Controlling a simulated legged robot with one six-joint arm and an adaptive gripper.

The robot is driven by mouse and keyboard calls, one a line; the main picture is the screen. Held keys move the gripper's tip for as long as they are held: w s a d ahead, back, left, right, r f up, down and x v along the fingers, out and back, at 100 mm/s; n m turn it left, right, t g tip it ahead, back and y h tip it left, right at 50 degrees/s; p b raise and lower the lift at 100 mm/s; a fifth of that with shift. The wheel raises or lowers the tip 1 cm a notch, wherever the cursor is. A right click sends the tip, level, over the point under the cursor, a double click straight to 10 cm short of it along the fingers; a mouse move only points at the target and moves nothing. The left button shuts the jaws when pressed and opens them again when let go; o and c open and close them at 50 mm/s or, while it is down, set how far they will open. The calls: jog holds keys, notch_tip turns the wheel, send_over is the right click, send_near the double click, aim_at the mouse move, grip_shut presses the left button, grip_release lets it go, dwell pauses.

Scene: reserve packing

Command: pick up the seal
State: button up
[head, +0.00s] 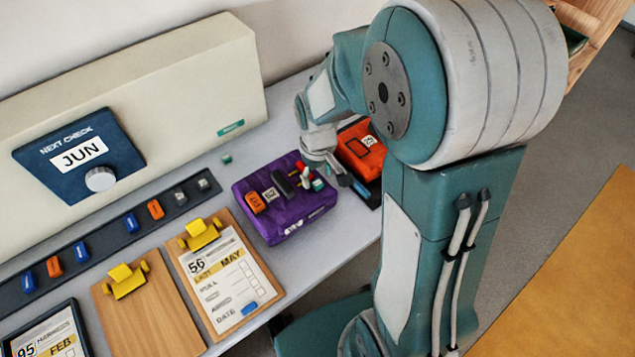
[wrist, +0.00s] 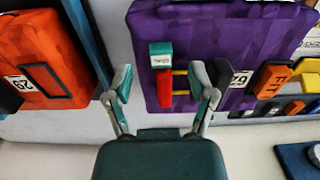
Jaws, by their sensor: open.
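A small red piece with a green end and white label (wrist: 161,56), apparently the seal, lies on the purple pouch (wrist: 215,35). In the head view its red part (head: 301,167) shows on the right side of the purple pouch (head: 270,226), close to my gripper (head: 321,160). In the wrist view my gripper (wrist: 165,88) is open, with one fingertip on each side of the red part in the picture. Nothing is held. I cannot tell whether the fingers touch the pouch.
A black piece and an orange tag (wrist: 270,80) are also on the purple pouch. An orange pouch (head: 361,150) lies beside it on the right. Clipboards (head: 224,275) and a dark strip of coloured tags (head: 103,243) are to the left. A beige box (head: 160,80) stands behind.

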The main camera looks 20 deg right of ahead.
notch_tip(320, 180, down, 2)
jog(key=shift+f, duration=0.1)
jog(key=shift+a, duration=0.1)
jog(key=c, duration=0.8)
